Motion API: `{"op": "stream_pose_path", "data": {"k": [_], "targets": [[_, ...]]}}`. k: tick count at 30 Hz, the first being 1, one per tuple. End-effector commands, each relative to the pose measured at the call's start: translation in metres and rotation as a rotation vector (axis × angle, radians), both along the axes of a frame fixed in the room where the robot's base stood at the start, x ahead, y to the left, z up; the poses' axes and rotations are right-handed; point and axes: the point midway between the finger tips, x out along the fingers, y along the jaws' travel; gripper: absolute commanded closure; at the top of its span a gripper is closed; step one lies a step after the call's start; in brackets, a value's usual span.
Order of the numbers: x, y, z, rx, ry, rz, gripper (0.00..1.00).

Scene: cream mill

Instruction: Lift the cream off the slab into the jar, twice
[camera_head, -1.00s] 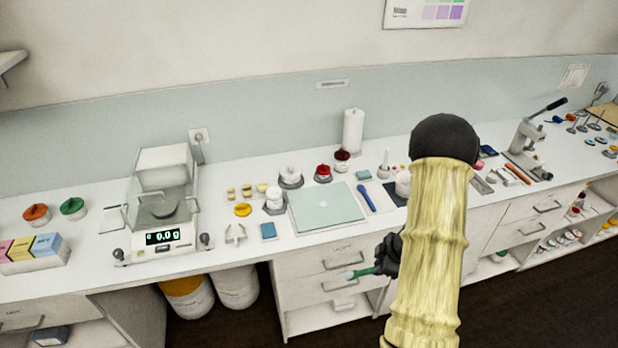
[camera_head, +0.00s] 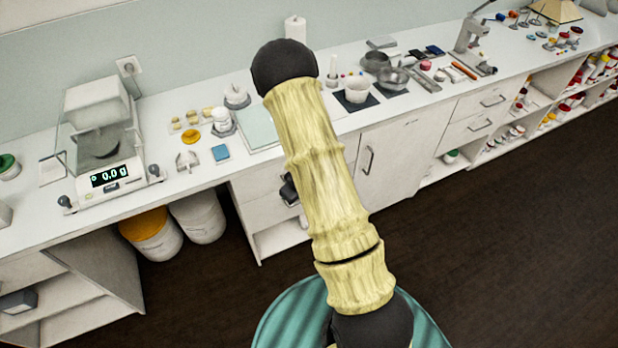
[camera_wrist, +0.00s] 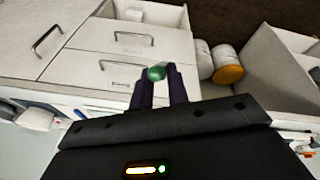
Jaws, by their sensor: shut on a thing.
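The pale green slab (camera_head: 259,128) lies on the counter. My arm covers much of it, and its cream is not visible now. A white jar (camera_head: 222,119) stands left of the slab. Another white jar (camera_head: 236,95) stands behind it; I cannot tell which is the task's jar. My gripper (camera_head: 289,190) is mostly hidden behind my arm, in front of the drawers below the counter edge. In the wrist view, my gripper (camera_wrist: 160,84) is shut on a green tool, whose rounded end (camera_wrist: 156,73) shows between the fingertips. The rest of the tool is hidden.
A balance (camera_head: 108,178) reading 0.0 g stands left on the counter. A white bowl (camera_head: 357,89) stands right of my arm. Bins (camera_head: 200,217) stand under the counter.

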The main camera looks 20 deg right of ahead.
Motion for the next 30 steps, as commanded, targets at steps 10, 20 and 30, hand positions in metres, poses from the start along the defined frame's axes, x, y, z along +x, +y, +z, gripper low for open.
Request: {"op": "stream_pose_path", "data": {"k": [10, 20, 30], "targets": [[-0.012, 0.050, -0.049, -0.016, 0.014, -0.316, 1.00], [-0.020, 0.061, -0.058, -0.022, 0.015, -0.426, 1.00], [-0.019, 0.061, -0.058, -0.021, 0.015, -0.425, 1.00]]}}
